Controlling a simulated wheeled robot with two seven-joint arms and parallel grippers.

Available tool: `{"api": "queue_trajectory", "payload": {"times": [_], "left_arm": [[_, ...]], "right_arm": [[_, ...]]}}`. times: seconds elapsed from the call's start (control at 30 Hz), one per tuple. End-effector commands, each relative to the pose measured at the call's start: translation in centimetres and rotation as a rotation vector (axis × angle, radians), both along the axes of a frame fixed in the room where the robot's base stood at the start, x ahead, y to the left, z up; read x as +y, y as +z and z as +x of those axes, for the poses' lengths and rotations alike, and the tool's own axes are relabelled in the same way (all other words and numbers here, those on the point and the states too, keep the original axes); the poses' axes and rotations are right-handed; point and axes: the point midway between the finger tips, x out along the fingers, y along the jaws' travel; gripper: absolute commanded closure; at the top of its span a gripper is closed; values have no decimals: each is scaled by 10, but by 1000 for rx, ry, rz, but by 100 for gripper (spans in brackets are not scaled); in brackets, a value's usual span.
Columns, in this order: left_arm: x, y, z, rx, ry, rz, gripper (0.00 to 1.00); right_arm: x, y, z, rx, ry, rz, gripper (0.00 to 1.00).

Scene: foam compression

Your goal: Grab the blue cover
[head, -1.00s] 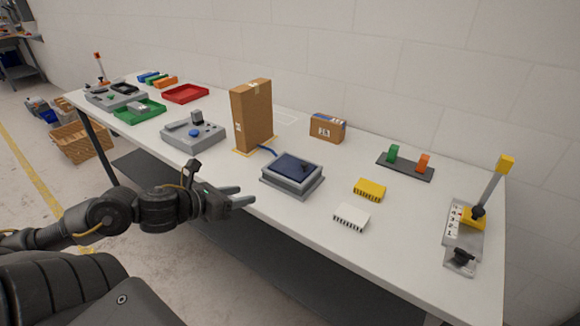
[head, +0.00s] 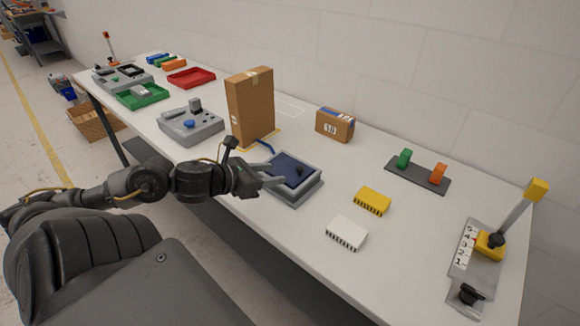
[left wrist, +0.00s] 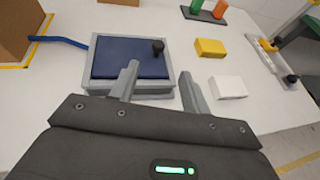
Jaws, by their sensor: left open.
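The blue cover (head: 292,168) is a dark blue flat panel with a small black knob, lying on a grey box (head: 292,199) on the table. In the left wrist view the blue cover (left wrist: 125,57) lies ahead of the fingers, with its knob at the upper right. My left gripper (head: 272,182) is open and empty at the box's near left edge. In the left wrist view its fingers (left wrist: 158,85) are spread, the left one overlapping the box's near edge and the right one beside the box. My right gripper is not in view.
A tall cardboard box (head: 250,108) stands behind and left of the blue cover, with a blue strap (head: 264,146) between them. A yellow block (head: 372,200) and a white block (head: 346,233) lie to the right.

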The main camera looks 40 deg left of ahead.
Motion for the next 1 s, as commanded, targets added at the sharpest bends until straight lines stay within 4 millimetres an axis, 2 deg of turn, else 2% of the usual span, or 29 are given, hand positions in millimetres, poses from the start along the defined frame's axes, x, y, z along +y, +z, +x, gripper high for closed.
{"api": "queue_trajectory", "payload": {"times": [0.2,0.47,0.67,0.87,1.0], "left_arm": [[-4,-10,26,-2,2,0,53],[-8,-15,38,1,-2,3,53],[-9,-15,42,-2,-2,3,53],[-11,-18,61,-3,-1,0,53],[-14,-25,76,-2,-1,-1,53]], "right_arm": [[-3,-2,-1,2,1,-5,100],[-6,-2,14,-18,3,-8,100],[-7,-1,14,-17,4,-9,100],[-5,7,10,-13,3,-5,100],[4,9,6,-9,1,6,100]]}}
